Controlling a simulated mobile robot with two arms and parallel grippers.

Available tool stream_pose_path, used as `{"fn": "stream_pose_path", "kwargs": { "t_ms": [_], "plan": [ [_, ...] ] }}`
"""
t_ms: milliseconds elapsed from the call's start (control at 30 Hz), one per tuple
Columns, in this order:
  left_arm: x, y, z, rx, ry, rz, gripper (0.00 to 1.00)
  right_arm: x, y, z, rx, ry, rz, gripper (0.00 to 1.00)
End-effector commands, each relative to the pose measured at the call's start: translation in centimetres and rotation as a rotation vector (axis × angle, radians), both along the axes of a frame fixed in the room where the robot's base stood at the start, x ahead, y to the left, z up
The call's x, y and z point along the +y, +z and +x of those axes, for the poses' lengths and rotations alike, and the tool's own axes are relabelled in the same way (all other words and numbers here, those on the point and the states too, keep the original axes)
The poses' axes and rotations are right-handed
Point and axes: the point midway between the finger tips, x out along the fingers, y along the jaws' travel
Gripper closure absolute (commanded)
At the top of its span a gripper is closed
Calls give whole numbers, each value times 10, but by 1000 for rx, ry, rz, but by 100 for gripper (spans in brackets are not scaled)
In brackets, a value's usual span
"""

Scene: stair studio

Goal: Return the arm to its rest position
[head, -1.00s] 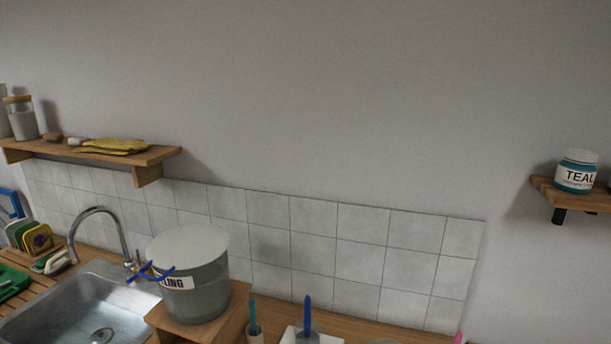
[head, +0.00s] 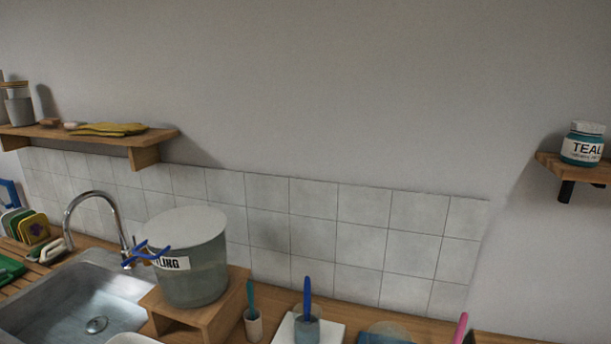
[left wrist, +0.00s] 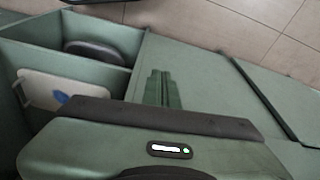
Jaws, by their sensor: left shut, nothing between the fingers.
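My left gripper (left wrist: 163,88) shows in the left wrist view, its two green fingers together and empty. It points down over a flat green surface, with tiled floor past it. I cannot tell how far above the surface the fingertips are. Neither gripper shows in the head view, and my right gripper is in no view.
Green compartments (left wrist: 47,55) beside the left gripper hold a dark rounded object (left wrist: 97,52) and a pale board (left wrist: 48,93). The head view shows a sink (head: 75,300), a lidded bucket (head: 190,262) on a wooden stand, a shelf (head: 150,140) and a teal jar (head: 582,148).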

Motion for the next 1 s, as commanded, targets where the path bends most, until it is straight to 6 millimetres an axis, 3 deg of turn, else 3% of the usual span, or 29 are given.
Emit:
{"fn": "stream_pose_path", "kwargs": {
  "t_ms": [33,200,300,400,500,633,1000],
  "plan": [
    [2,-44,-14,22,-3,3,100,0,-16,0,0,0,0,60],
    [10,-145,-67,63,-12,7,100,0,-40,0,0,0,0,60],
    [16,-190,-103,85,-17,11,100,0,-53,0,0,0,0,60],
    [22,-221,-135,100,-21,13,100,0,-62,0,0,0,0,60],
    [27,-238,-158,111,-24,15,100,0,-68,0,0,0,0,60],
    [30,-246,-173,116,-27,17,100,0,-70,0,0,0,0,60],
    [31,-246,-176,117,-27,17,100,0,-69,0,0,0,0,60]
  ]
}}
